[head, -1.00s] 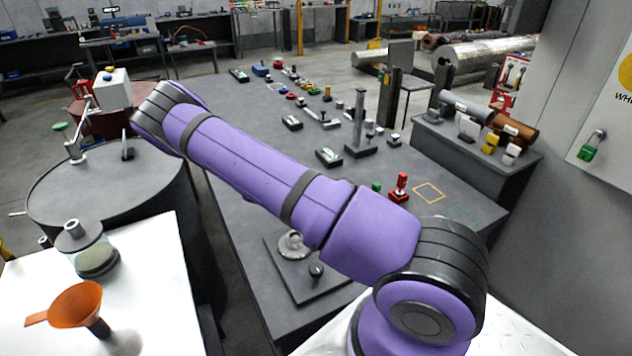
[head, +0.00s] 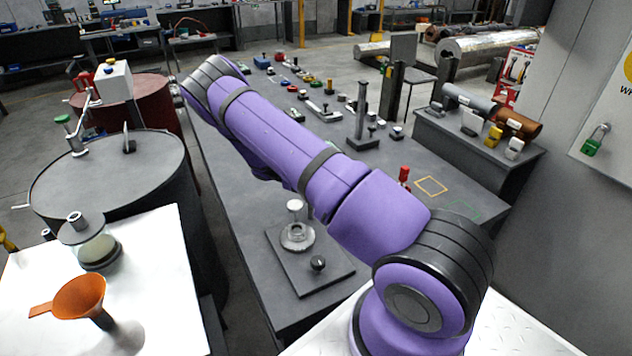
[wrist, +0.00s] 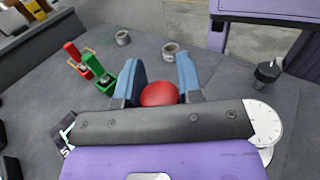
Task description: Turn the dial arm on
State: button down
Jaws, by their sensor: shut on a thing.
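My gripper (wrist: 159,84) has two blue fingers shut on a red rounded knob (wrist: 159,93). What the knob is fixed to is hidden behind the fingers and the dark gripper body. A white dial face with tick marks (wrist: 264,122) shows to the right of the gripper in the wrist view, partly covered by it. A black knob (wrist: 268,71) stands beyond the dial. In the head view, a grey plate (head: 285,265) carries a round metal fitting (head: 297,236) and the black knob (head: 317,263). My gripper is hidden there behind my purple arm. I cannot make out the dial arm itself.
Red and green devices (wrist: 95,66) and two grey rings (wrist: 170,48) stand near the gripper. A tall grey post (head: 361,115) rises from the long table (head: 225,170). A drum (head: 110,180) and a white table with an orange funnel (head: 80,296) lie left.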

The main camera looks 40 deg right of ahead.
jog(key=c, duration=0.8)
grip_release()
jog(key=v, duration=1.1)
jog(key=shift+s, duration=0.1)
